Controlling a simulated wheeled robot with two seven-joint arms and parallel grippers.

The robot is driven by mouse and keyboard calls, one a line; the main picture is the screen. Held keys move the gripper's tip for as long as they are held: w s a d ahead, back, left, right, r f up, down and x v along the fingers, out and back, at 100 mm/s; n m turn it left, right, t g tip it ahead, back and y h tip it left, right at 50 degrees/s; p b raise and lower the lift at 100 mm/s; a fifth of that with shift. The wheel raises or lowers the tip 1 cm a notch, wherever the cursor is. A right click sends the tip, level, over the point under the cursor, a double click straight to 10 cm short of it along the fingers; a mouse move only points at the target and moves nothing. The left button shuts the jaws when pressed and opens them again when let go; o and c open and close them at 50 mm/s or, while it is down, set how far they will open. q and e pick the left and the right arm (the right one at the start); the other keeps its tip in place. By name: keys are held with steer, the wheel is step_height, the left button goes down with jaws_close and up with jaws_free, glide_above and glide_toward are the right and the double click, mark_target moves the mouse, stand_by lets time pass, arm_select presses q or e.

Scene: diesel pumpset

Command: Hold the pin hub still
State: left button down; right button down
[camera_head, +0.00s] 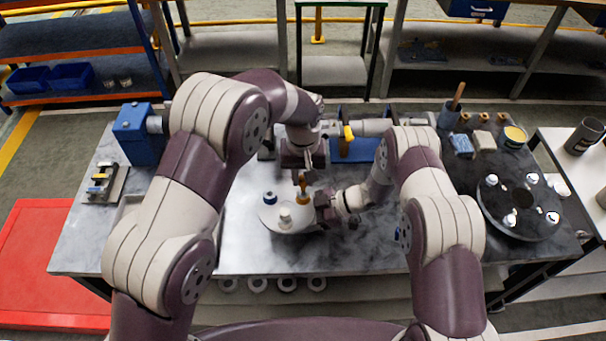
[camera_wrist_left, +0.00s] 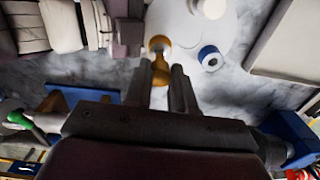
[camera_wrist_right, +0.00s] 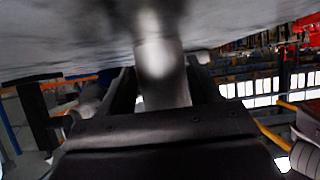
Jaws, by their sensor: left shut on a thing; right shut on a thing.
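The pin hub appears to be the round white disc (camera_head: 268,217) on the grey worktop; it carries a blue-ringed piece (camera_head: 270,198), a white piece (camera_head: 285,217) and an orange-brown pin (camera_head: 303,187). My left gripper (camera_head: 303,172) comes down from behind and is shut on the orange-brown pin, seen between its fingers in the left wrist view (camera_wrist_left: 160,70). My right gripper (camera_head: 320,203) is at the disc's right edge. In the right wrist view it is shut on a shiny grey cylindrical part (camera_wrist_right: 162,75); whether that belongs to the hub I cannot tell.
A dark round tray (camera_head: 520,228) with several white pieces stands at the right. A blue machine block (camera_head: 138,140) stands at the left back. Cups and small blocks (camera_head: 485,140) are at the right back. The worktop's front left (camera_head: 90,245) is clear.

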mark_target(303, 178)
arm_select(q)
steer(key=shift+f, duration=1.55)
arm_select(e)
steer(key=shift+w, duration=0.1)
arm_select(q)
steer(key=c, duration=0.9)
jaws_free()
steer(key=shift+o, duration=0.2)
step_height(303, 178, up, 8)
steer(key=shift+f, duration=0.25)
arm_select(e)
steer(key=shift+c, duration=0.8)
jaws_free()
